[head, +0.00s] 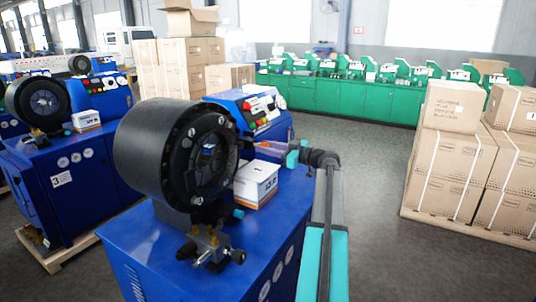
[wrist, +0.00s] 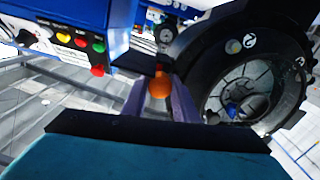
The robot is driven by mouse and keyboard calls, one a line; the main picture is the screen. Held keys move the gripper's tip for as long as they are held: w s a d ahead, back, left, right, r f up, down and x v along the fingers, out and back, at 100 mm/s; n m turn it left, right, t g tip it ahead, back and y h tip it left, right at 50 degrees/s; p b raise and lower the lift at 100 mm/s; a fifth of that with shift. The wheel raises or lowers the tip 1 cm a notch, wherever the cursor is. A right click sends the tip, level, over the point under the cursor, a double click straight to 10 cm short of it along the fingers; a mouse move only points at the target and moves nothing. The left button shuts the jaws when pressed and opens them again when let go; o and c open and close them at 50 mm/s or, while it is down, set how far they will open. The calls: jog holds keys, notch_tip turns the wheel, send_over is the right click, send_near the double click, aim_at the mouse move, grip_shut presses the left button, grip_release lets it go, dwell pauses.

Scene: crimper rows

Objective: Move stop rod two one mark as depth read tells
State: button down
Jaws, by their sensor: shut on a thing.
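The nearest blue crimper has a large round black head (head: 180,150) with a dark opening; the head also fills the right of the wrist view (wrist: 215,60). My gripper (head: 272,148) is beside the head's right side, in front of the control panel. In the wrist view my gripper (wrist: 160,100) has its two fingers shut on a round orange knob (wrist: 160,85), which looks like the end of the stop rod. The rod behind the knob is mostly hidden. No depth reading or rod marks can be read.
A white carton (head: 256,184) stands on the crimper's blue top, close under my gripper. The control panel (wrist: 65,35) with coloured buttons is at the wrist view's upper left. Another blue crimper (head: 70,175) marked 3 stands left. Stacked cartons (head: 450,165) are right, with clear floor before them.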

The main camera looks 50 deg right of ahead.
jog(key=shift+w+a+r, duration=0.1)
jog(key=shift+w+a, duration=0.05)
jog(key=c, duration=1.4)
grip_release()
jog(key=shift+w, duration=0.15)
jog(key=shift+s+d, duration=0.2)
jog(key=shift+s, duration=0.4)
jog(key=b+v, duration=0.3)
jog(key=v, duration=1)
jog(key=shift+a, duration=0.1)
